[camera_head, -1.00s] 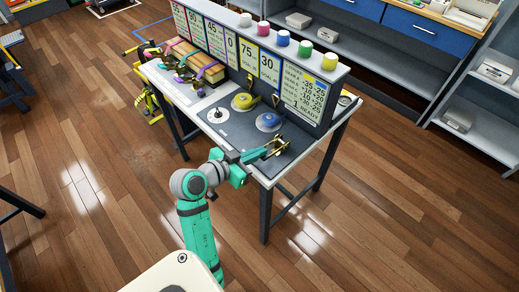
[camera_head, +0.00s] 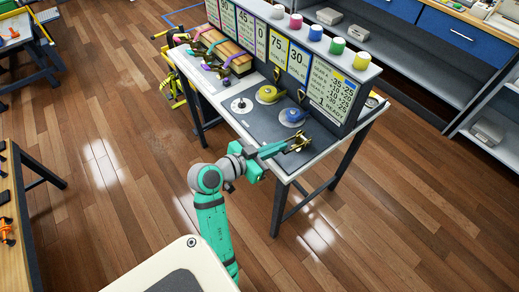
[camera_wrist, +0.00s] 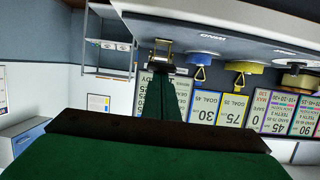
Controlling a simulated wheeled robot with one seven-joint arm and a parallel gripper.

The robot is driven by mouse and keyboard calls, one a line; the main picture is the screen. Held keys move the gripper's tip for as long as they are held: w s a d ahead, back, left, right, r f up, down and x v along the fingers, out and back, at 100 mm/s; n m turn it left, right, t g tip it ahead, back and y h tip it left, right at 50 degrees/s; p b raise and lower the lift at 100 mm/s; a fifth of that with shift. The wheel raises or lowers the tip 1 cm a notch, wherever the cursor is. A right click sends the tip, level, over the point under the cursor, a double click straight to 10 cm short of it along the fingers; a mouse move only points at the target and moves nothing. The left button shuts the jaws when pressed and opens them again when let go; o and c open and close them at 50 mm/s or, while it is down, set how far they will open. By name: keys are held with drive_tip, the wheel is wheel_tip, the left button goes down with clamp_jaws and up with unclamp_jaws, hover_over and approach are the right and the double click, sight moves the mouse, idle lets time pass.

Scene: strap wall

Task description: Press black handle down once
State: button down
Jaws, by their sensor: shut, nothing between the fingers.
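A small brass ratchet buckle (camera_head: 300,143) sits near the front right end of the workbench. The buckle also shows at the tip of my fingers in the wrist view (camera_wrist: 163,46), which is upside down. A black handle cannot be told clearly from the buckle's dark parts. My gripper (camera_head: 284,148) reaches over the bench from the front left. Its teal fingers are shut with nothing between them, and they point at the buckle. In the wrist view the closed fingers (camera_wrist: 165,96) overlap the buckle's near side. I cannot tell whether they touch it.
A panel with number cards (camera_head: 331,91) stands behind. Wooden floor in front is clear.

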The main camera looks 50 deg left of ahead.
drive_tip(key=s+r, duration=0.6)
drive_tip(key=s, duration=0.3)
drive_tip(key=shift+s, duration=0.1)
idle(0.4)
